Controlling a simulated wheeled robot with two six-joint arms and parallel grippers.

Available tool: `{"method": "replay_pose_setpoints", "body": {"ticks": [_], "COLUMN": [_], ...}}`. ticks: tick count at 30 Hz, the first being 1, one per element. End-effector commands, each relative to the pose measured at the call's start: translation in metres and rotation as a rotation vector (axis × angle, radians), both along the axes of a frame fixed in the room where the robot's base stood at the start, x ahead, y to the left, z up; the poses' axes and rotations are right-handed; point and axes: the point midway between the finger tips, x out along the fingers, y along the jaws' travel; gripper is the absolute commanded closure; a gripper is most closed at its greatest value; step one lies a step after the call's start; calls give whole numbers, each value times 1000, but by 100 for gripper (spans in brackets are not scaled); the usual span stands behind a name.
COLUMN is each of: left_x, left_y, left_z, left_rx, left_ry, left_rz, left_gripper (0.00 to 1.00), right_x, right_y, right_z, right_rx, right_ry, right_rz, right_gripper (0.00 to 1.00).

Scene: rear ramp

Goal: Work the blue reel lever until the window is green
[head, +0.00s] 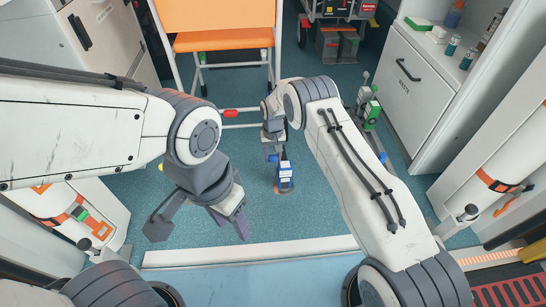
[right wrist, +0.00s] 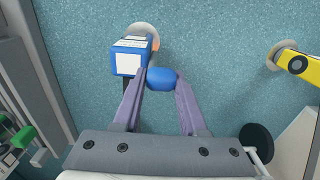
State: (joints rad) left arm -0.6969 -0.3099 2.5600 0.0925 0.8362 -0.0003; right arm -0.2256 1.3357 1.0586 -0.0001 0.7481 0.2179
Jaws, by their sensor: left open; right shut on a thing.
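The blue reel (head: 285,172) is a small blue box with white labels, standing on a round base on the floor. It also shows in the right wrist view (right wrist: 130,57). Its lever ends in a blue knob (right wrist: 161,78) just beside the box. My right gripper (right wrist: 161,95) is shut on this knob, one finger on each side. In the head view my right gripper (head: 274,152) is small and partly hidden at the reel. I cannot make out the window or its colour. My left gripper (head: 200,228) is open and empty, in front of and left of the reel.
A yellow fitting (right wrist: 300,65) on a round base stands right of the reel in the right wrist view. An orange-topped chair (head: 222,40) is behind. A green fitting (head: 371,112) and a white cabinet (head: 425,85) are at right. Teal floor (head: 300,222) is clear in front.

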Motion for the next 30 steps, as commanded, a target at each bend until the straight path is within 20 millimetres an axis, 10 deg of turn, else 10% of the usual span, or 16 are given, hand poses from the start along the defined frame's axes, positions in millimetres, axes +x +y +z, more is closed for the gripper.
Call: {"method": "replay_pose_setpoints", "body": {"ticks": [9, 10, 12, 23, 30], "left_x": [0, 0, 0, 0, 0], "left_y": [0, 0, 0, 0, 0], "left_z": [0, 0, 0, 3, 28], "left_rx": [0, 0, 0, 0, 0], "left_ry": [0, 0, 0, 0, 0], "left_rz": [0, 0, 0, 0, 0], "left_gripper": [50, 50, 50, 50, 50], "right_x": [4, 4, 3, 1, 1], "right_y": [0, 0, 0, 0, 0], "right_z": [1, 1, 1, 5, 49], "right_rx": [3, 3, 2, 1, 1], "right_ry": [-13, -12, -10, -4, -5], "right_rz": [0, 0, -1, -1, -1], "right_gripper": [100, 47, 28, 28, 28]}}
